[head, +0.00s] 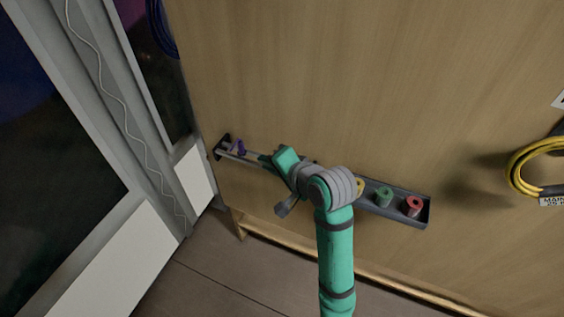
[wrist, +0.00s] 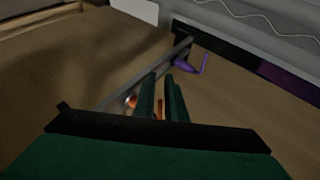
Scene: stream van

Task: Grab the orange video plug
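In the wrist view, a small patch of orange (wrist: 159,107) shows in the narrow gap between my gripper's (wrist: 161,80) two dark green fingers. Another orange bit with a pale end (wrist: 130,101) shows just left of the left finger. These look like parts of the orange video plug, mostly hidden behind the fingers. The fingers stand a little apart, and I cannot tell whether they press on the plug. In the head view, my gripper (head: 268,160) is at the shelf left of its middle, and the orange plug is hidden there.
A narrow grey shelf (head: 425,218) runs along the wooden wall. A purple plug (head: 238,147) is at its left end, also in the wrist view (wrist: 184,63). Yellow (head: 360,187), green (head: 384,196) and red (head: 413,206) rolls sit to the right. A yellow cable coil (head: 516,170) hangs farther right.

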